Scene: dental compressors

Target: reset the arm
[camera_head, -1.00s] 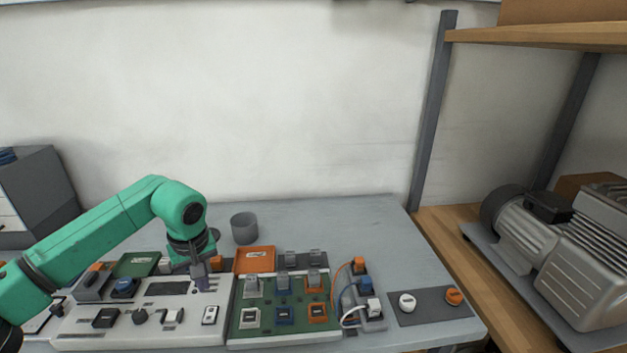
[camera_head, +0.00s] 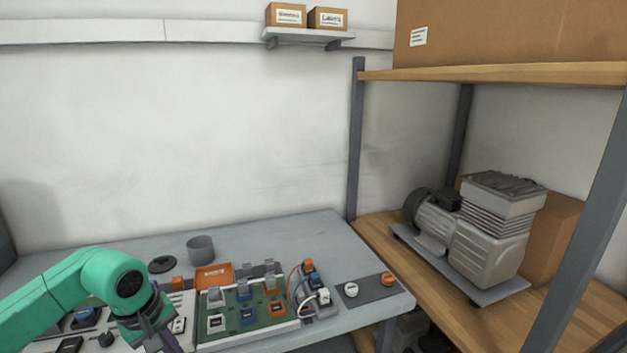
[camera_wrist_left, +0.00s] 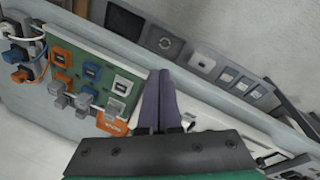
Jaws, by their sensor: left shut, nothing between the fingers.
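My left arm comes in green from the left in the head view, its gripper (camera_head: 165,340) low over the white panel (camera_head: 185,309) on the table. In the left wrist view the purple fingers of the gripper (camera_wrist_left: 160,75) are together, with nothing between them. They point past the edge of the green board (camera_wrist_left: 85,78), apart from the parts on it. The green board also shows in the head view (camera_head: 262,318), right of the gripper. My right gripper is in neither view.
A grey cup (camera_head: 201,249) and an orange tray (camera_head: 214,276) sit behind the board. White and orange buttons on a dark plate (camera_head: 368,290) lie at the right table end. A compressor (camera_head: 470,235) stands on the wooden shelf.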

